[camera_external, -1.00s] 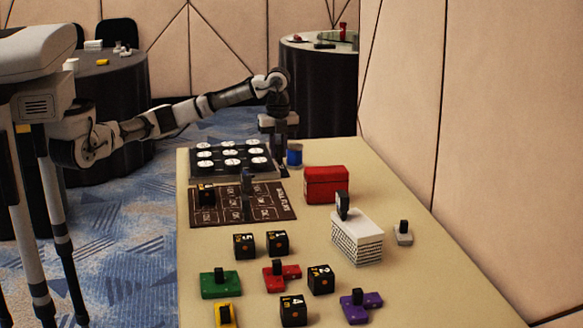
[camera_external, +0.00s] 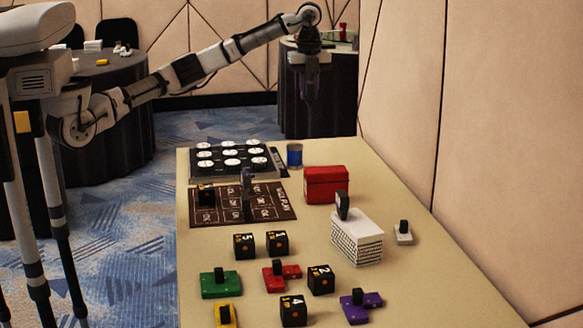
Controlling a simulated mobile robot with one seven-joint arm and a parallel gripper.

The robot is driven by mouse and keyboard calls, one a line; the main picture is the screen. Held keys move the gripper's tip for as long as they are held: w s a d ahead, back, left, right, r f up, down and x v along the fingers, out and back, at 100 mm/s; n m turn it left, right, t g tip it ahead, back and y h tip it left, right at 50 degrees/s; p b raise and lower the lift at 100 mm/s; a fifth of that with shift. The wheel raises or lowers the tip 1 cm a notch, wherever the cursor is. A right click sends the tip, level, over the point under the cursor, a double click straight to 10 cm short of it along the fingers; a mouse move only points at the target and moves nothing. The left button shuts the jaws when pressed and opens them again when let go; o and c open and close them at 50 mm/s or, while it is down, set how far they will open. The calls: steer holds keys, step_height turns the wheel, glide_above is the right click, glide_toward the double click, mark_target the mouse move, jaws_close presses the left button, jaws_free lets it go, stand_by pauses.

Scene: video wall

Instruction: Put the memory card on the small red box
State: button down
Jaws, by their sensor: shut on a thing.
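My gripper (camera_external: 312,92) is high above the far end of the table, beyond the blue can. It is shut on a small dark thing, probably the memory card, but its outline is too small and dark to make out clearly. The small red box (camera_external: 326,186) stands upright on the table's right half, below and nearer than my gripper. Its top is bare, and my gripper is well apart from it.
A black board (camera_external: 271,176) with white discs and a blue can (camera_external: 294,155) stand at the far end. A white box (camera_external: 357,238) with a dark knobbed thing on top stands in front of the red box. Black cubes (camera_external: 278,243) and colored pieces (camera_external: 220,284) lie nearer.

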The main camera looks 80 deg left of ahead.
steer(key=w+d+r, duration=0.1)
steer(key=w+d, duration=0.1)
steer(key=d, duration=0.1)
glide_above(316, 170)
step_height(316, 170, down, 14)
steer(key=shift+f+p, duration=0.1)
steer(key=shift+p, duration=0.25)
steer(key=shift+f+p, duration=0.4)
steer(key=shift+f, duration=2)
steer(key=c, duration=1.3)
jaws_free()
steer(key=shift+f, duration=0.1)
step_height(316, 170, up, 12)
steer(key=b, duration=0.1)
steer(key=shift+b, duration=0.4)
